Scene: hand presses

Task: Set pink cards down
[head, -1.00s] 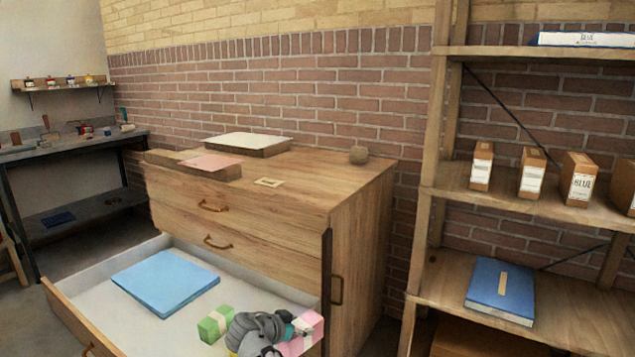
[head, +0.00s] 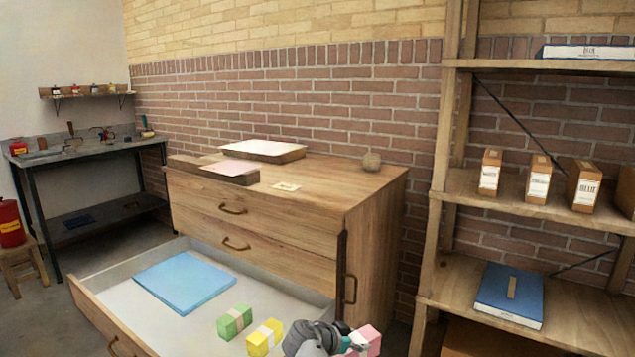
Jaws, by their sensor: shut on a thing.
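The pink cards (head: 366,342) are a small pink bundle with a pale band, at the lower edge of the head view. My gripper (head: 345,340) is shut on the pink bundle, at the right end of the open drawer (head: 112,328). Its fingertips are partly hidden by the gripper's own body. Whether the bundle touches the drawer floor cannot be told. A green bundle (head: 234,322) and a yellow bundle (head: 264,338) lie in the drawer left of my gripper. A flat blue stack (head: 184,283) lies farther left in the drawer.
Shelving (head: 440,230) with boxes stands right. A workbench (head: 90,150) and red can (head: 11,223) are left.

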